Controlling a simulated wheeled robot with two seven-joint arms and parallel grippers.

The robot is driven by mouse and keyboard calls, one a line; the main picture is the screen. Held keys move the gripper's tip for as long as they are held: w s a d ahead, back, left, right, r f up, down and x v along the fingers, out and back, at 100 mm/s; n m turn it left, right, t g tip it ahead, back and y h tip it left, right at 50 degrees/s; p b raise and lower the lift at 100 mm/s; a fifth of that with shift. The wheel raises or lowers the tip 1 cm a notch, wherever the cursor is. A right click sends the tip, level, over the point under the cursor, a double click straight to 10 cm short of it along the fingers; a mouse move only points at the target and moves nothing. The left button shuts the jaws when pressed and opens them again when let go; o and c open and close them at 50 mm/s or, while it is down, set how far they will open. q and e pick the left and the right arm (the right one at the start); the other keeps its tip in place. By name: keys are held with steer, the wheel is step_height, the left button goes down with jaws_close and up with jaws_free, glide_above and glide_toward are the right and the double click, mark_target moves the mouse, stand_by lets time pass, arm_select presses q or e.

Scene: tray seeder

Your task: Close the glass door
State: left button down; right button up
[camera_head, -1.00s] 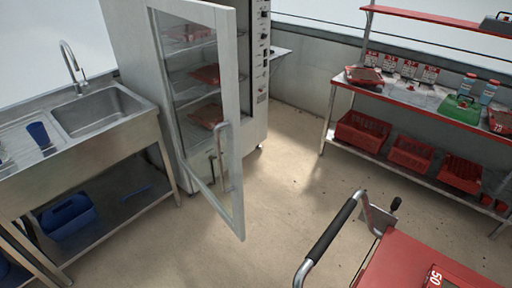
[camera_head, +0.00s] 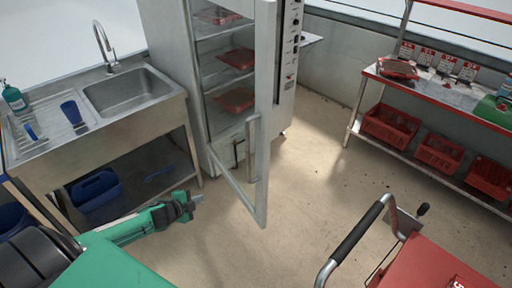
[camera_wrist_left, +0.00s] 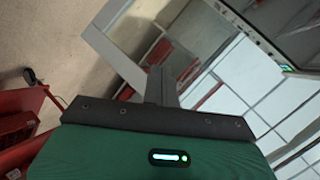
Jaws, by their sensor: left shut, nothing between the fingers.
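The glass door (camera_head: 262,110) of the tall cabinet (camera_head: 168,50) stands open, swung out toward me. Its upright grey handle (camera_head: 252,150) is on the door's free side. Red trays (camera_head: 236,98) sit on the shelves inside the cabinet. My left gripper (camera_head: 197,200) is low at the left, shut and empty, pointing right. In the picture it is left of the door's lower corner and appears apart from it. The left wrist view shows its fingers (camera_wrist_left: 158,84) together. My right gripper is not in view.
A red cart (camera_head: 430,262) with a black handle (camera_head: 358,232) is at the lower right. Bare floor (camera_head: 305,190) lies between door and cart.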

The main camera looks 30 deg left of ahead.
mark_target(264, 149)
arm_select(q)
steer(key=w+d+r+m+h+p, duration=0.1)
steer(key=d+r+m+h, duration=0.3)
steer(key=r, duration=0.8)
steer(key=w+d+r+m+h+p, duration=0.15)
steer(key=d+r+m, duration=0.45)
steer(key=r, duration=0.6)
steer(key=shift+h, duration=0.45)
steer(key=p+x, duration=0.1)
steer(key=x, duration=0.3)
steer(key=r+p+x, duration=0.1)
steer(key=p+x, duration=0.1)
steer(key=x, duration=0.2)
steer(key=r+p+x, duration=0.1)
steer(key=p+x, duration=0.1)
steer(key=x, duration=0.2)
steer(key=shift+w+d+f, duration=0.15)
steer(key=shift+w+d, duration=0.15)
steer(key=shift+d, duration=0.15)
steer(key=shift+w+d+f+p, duration=0.15)
steer(key=shift+w+d+p, duration=0.2)
steer(key=shift+w, duration=0.1)
